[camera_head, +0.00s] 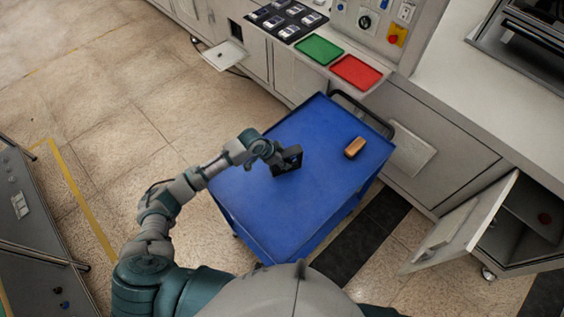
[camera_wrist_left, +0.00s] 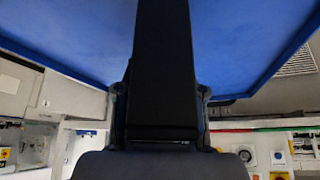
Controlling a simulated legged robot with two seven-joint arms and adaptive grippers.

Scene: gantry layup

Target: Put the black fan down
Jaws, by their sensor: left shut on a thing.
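The black fan (camera_head: 287,161) is a dark, flat, square block in the head view, over the middle of the blue cart top (camera_head: 262,212). My left gripper (camera_head: 274,157) is shut on the fan. In the left wrist view the fan (camera_wrist_left: 163,70) is a dark, wide shape filling the middle, with the gripper fingers (camera_wrist_left: 162,105) on its two sides. The fan looks tilted on edge. I cannot tell whether its lower edge touches the cart top. My right gripper is not in view.
An orange-brown block (camera_head: 355,147) lies on the cart's right side. The cart's near part is bare. A green tray (camera_head: 319,49), a red tray (camera_head: 356,72) and a black rack (camera_head: 288,18) sit on the counter behind. A cabinet door (camera_head: 466,222) stands open at right.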

